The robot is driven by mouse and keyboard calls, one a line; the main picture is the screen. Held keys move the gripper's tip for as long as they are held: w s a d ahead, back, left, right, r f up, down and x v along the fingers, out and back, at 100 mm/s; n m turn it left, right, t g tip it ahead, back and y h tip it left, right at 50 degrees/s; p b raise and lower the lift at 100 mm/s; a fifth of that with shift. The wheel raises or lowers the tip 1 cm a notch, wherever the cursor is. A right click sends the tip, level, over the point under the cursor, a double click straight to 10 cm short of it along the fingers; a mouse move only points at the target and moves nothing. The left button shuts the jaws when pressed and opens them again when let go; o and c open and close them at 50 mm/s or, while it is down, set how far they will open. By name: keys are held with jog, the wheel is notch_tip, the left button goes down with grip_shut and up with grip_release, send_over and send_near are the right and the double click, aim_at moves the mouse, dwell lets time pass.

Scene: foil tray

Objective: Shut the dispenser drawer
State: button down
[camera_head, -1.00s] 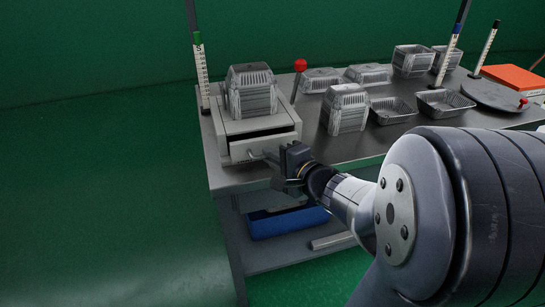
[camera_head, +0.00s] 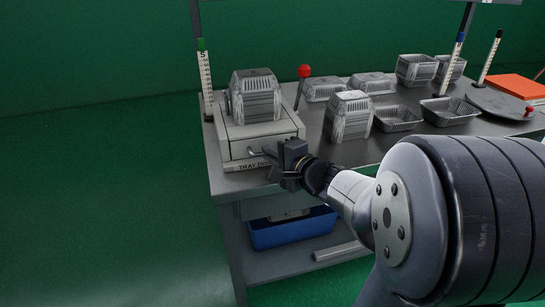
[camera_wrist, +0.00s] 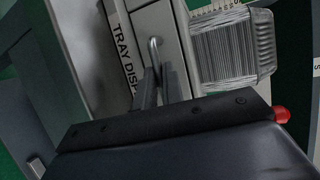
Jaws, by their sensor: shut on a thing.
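The grey tray dispenser (camera_head: 288,124) stands at the left end of the metal bench, with a stack of foil trays (camera_head: 255,95) upright on top. Its drawer front (camera_head: 237,151) looks flush with the housing in the head view, with no dark opening showing above it. A label starting "TRAY DI" (camera_wrist: 122,52) is on the dispenser front below the drawer. My gripper (camera_head: 279,158) is at the drawer front. In the wrist view its fingers (camera_wrist: 158,84) are shut on the bar handle (camera_wrist: 153,48). Part of the handle is hidden between the fingers.
A red-knobbed lever (camera_head: 304,72) rises right of the dispenser. Foil tray stacks (camera_head: 349,115) and empty trays (camera_head: 396,114) stand further right. A blue bin (camera_head: 290,229) sits on the lower shelf. Floor left of the bench is clear.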

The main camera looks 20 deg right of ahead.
jog(key=c, duration=1.5)
grip_release()
jog(key=shift+w, duration=0.2)
jog(key=shift+c, duration=0.2)
jog(key=p+v, duration=0.1)
jog(key=v, duration=0.9)
jog(key=shift+s+r, duration=0.15)
jog(key=shift+s, duration=0.25)
jog(key=shift+w+d, duration=0.1)
jog(key=shift+d, duration=0.05)
jog(key=b+x, duration=0.1)
jog(key=x, duration=1)
jog(key=shift+s+p, duration=0.4)
jog(key=shift+s, duration=0.4)
jog(key=shift+w, duration=0.1)
